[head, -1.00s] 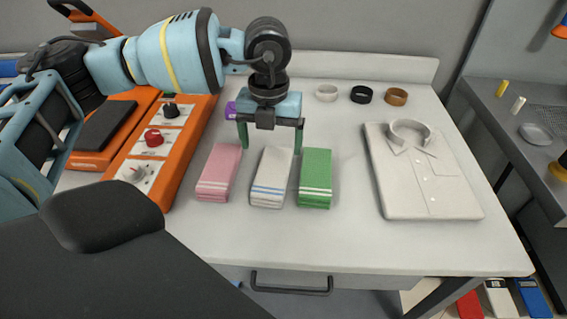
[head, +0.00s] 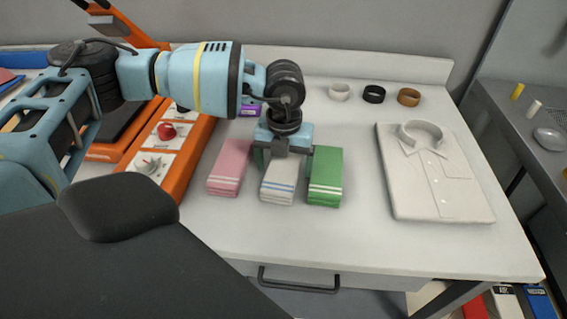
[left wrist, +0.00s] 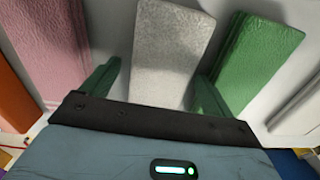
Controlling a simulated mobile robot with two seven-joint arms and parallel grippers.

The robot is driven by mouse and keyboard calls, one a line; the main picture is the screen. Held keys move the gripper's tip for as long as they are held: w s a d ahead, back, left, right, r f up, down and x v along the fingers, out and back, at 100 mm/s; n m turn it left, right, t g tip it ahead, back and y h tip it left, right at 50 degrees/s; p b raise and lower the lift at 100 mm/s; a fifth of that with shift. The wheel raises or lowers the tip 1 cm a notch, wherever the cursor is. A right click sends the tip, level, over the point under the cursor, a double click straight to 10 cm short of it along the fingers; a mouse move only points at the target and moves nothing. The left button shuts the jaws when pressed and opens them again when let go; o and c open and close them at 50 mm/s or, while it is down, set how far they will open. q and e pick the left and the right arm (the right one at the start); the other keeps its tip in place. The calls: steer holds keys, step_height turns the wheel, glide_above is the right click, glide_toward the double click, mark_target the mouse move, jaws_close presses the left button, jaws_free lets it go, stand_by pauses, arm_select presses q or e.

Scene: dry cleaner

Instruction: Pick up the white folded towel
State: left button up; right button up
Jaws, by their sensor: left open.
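The white folded towel (head: 279,186) with blue stripes lies on the white table between a pink folded towel (head: 229,168) and a green folded towel (head: 326,178). My left gripper (head: 284,162) is over the back part of the white towel and hides some of it. In the left wrist view the open green fingers (left wrist: 155,88) stand on either side of the white towel (left wrist: 172,55), with nothing held. The right finger is close to the green towel (left wrist: 255,60). I cannot tell how far down the fingertips reach. My right gripper is not in view.
A folded white shirt (head: 437,178) lies to the right. White, black and brown rings (head: 373,94) stand at the back. An orange machine with knobs (head: 166,145) stands to the left. The table front (head: 370,245) is clear.

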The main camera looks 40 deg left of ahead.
mark_target(283, 166)
arm_select(q)
steer(key=shift+c, duration=0.2)
steer(key=c, duration=1)
steer(key=shift+r, duration=0.1)
steer(key=shift+r, duration=0.6)
steer(key=shift+s+d+r, duration=0.1)
steer(key=shift+s+r, duration=0.05)
steer(key=shift+r, duration=0.4)
steer(key=shift+s+r, duration=0.1)
steer(key=shift+r, duration=0.45)
steer(key=s+d, duration=0.1)
steer(key=s, duration=0.3)
steer(key=s+d+r, duration=0.1)
steer(key=s+d, duration=0.1)
steer(key=s, duration=0.3)
steer(key=s+d+b, duration=0.1)
steer(key=s+d, duration=0.1)
steer(key=s, duration=0.3)
steer(key=shift+s+d+r, duration=0.15)
steer(key=shift+s+d, duration=0.1)
